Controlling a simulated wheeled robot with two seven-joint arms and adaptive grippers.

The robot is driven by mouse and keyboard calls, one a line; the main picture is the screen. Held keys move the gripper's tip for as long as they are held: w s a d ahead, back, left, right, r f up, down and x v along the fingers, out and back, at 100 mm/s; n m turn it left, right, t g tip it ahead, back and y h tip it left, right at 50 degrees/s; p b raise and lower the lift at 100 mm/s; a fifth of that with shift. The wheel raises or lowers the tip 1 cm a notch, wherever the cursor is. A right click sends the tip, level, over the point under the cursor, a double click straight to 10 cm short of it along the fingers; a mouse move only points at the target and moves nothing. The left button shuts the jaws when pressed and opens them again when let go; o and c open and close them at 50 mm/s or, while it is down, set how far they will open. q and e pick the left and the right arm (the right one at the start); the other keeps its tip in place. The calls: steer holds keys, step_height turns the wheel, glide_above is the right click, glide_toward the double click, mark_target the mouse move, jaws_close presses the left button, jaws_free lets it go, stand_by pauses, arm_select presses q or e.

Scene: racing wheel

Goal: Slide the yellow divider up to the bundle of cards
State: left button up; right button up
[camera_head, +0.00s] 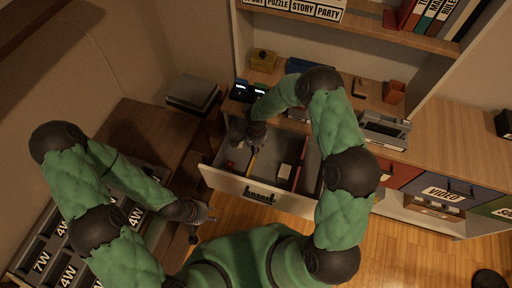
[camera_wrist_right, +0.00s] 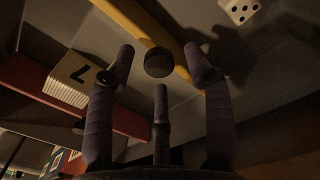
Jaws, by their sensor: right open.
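The yellow divider (camera_head: 252,163) stands in the open drawer (camera_head: 228,181), left of the bundle of cards (camera_head: 284,171), with a gap between them. In the right wrist view the yellow divider (camera_wrist_right: 150,33) runs diagonally beyond my fingertips, and the bundle (camera_wrist_right: 76,76), marked 7, lies to its left beside a red divider (camera_wrist_right: 45,83). My right gripper (camera_head: 256,143) reaches down into the drawer by the yellow divider; its open fingers (camera_wrist_right: 160,60) show in the wrist view, and contact cannot be told. My left gripper (camera_head: 202,220) is open and empty, outside the drawer.
A white die (camera_wrist_right: 240,10) lies on the divider's other side. A small red object (camera_head: 231,164) is in the drawer's left part. A dark round piece (camera_wrist_right: 158,62) shows between my right fingers.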

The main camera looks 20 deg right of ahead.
steer(key=shift+f, duration=0.15)
steer(key=shift+c, duration=0.3)
jaws_close()
steer(key=shift+s+d, duration=0.25)
steer(key=shift+d, duration=0.25)
steer(key=s+d+b, duration=0.3)
steer(key=s+d, duration=0.3)
steer(key=d, duration=0.2)
steer(key=shift+d+b, duration=0.3)
steer(key=shift+b, duration=0.05)
steer(key=shift+o, duration=0.3)
jaws_free()
